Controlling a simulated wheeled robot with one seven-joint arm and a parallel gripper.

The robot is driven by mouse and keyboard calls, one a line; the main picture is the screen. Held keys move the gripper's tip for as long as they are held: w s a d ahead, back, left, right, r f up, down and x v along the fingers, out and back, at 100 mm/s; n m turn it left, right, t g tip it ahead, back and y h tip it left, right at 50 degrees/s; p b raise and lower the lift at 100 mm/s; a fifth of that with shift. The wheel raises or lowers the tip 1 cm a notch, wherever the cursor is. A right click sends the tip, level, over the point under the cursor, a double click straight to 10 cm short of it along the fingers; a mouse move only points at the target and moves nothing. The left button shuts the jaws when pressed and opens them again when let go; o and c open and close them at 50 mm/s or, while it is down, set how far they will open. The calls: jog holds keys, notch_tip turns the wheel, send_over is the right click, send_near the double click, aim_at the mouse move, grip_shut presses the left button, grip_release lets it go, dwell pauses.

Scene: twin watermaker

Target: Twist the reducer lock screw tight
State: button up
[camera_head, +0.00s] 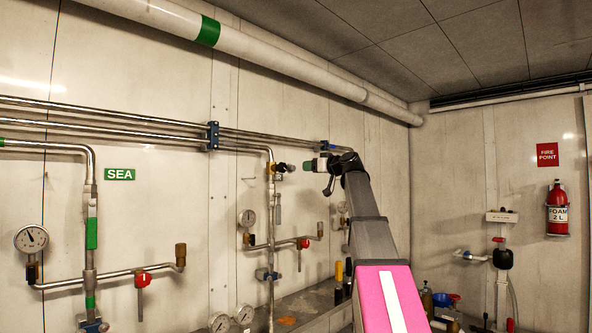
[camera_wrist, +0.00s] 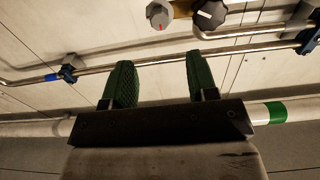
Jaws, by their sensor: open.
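A brass reducer body (camera_wrist: 184,8) shows at the top edge of the wrist view, partly cut off. It carries a grey round knob with a red mark (camera_wrist: 159,14) and a black knob (camera_wrist: 209,15). I cannot tell which part is the lock screw. In the head view the reducer (camera_head: 281,167) sits at the top of the middle vertical pipe. My gripper (camera_head: 307,164) is just right of it, with a small gap. In the wrist view my gripper (camera_wrist: 160,64) has its two green pads wide apart and nothing between them. The knobs lie beyond the fingertips.
Steel pipes (camera_head: 110,114) run along the wall, with a blue clamp (camera_head: 212,135). Gauges (camera_head: 31,238) and red-handled valves (camera_head: 142,280) sit lower left. A large white pipe (camera_head: 280,57) runs overhead. A fire extinguisher (camera_head: 557,210) hangs at the right.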

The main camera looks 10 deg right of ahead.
aim_at(294, 168)
jog(key=x, duration=1)
jog(key=c, duration=0.9)
